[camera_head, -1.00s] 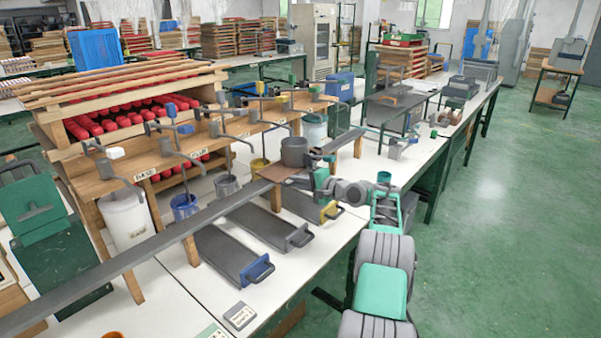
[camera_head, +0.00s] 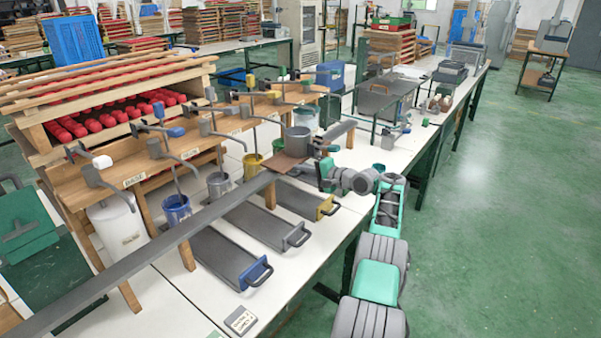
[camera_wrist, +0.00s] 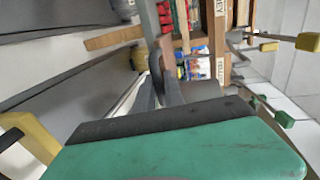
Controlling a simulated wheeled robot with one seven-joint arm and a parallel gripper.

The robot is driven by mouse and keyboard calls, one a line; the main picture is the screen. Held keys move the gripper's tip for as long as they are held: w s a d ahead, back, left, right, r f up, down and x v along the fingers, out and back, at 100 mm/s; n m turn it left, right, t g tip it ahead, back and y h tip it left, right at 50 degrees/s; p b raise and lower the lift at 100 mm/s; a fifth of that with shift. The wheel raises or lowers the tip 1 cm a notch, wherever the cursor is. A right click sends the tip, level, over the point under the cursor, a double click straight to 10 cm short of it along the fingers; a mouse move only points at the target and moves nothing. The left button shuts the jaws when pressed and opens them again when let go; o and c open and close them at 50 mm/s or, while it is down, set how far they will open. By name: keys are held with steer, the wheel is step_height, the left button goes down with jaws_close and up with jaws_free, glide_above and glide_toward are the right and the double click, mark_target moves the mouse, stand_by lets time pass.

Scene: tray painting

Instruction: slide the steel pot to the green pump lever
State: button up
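The grey steel pot (camera_head: 297,141) stands upright on a brown board (camera_head: 284,162) across the long grey rail (camera_head: 215,209). It is right of the yellow bucket (camera_head: 252,165) and in front of a pale bucket (camera_head: 305,117). A green-ended lever (camera_head: 281,73) rises behind the pot; a green lever end (camera_wrist: 283,118) also shows right in the wrist view. My gripper (camera_head: 318,152) is at the board's right side, close beside the pot. In the wrist view its dark fingers (camera_wrist: 161,92) point away. Their contact and opening are unclear.
White, blue, grey and yellow buckets stand along the wooden lever stand (camera_head: 150,165). Grey trays with handles, one a blue-handled tray (camera_head: 228,258), lie in front of the rail. The rail continues beyond the pot toward the back right. Green floor is open at right.

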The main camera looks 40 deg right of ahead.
steer(key=o, duration=0.4)
steer(key=shift+s+d, duration=0.1)
steer(key=shift+d, duration=0.1)
steer(key=shift+c, duration=0.2)
steer(key=v, duration=0.7)
steer(key=shift+s+b, duration=0.35)
steer(key=shift+r, duration=0.2)
